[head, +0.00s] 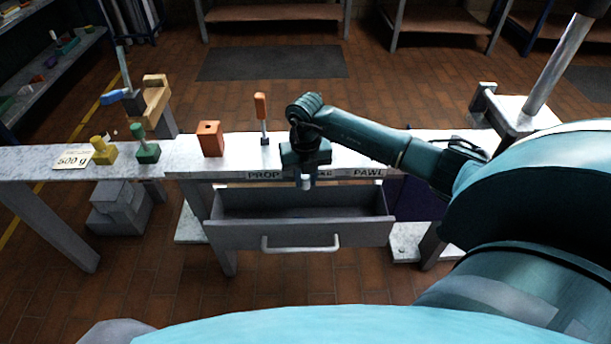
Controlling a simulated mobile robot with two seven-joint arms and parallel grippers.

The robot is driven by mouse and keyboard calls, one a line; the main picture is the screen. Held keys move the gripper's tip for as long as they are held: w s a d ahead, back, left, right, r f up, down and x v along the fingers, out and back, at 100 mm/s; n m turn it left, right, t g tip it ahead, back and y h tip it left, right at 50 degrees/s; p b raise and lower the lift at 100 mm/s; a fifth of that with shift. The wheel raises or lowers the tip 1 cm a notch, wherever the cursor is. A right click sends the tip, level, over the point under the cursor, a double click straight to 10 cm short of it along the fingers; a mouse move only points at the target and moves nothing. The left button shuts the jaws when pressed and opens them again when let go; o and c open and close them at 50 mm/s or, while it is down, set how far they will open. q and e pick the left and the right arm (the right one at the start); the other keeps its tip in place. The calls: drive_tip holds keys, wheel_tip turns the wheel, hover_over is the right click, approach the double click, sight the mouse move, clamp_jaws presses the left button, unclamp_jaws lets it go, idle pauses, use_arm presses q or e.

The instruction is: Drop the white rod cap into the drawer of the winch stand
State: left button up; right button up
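The drawer (215,236) of the winch stand (190,160) is pulled open towards me, and the part of its inside that shows looks empty. My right gripper (305,182) reaches in from the right and points down over the back part of the drawer opening. A small pale piece, which looks like the white rod cap (306,175), shows between its fingertips. The fingers seem shut on it, above the drawer floor. The fingers hide most of the cap. My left gripper is not in view.
On the bench top stand an orange block with a hole (210,139), an orange-handled lever (262,118), a green piece (146,150) and a yellow piece (103,150) beside a "500 g" label (73,160). A grey post (560,65) rises at the right. The drawer handle (300,248) sticks out in front.

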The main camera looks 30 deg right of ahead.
sight(306, 177)
drive_tip(key=o, duration=0.5)
drive_tip(key=shift+o, duration=0.2)
use_arm(q)
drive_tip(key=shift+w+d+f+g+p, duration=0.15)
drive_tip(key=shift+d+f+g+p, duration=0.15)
drive_tip(key=shift+p, duration=0.45)
use_arm(e)
wheel_tip(306, 177, up, 13)
drive_tip(key=shift+r, duration=0.1)
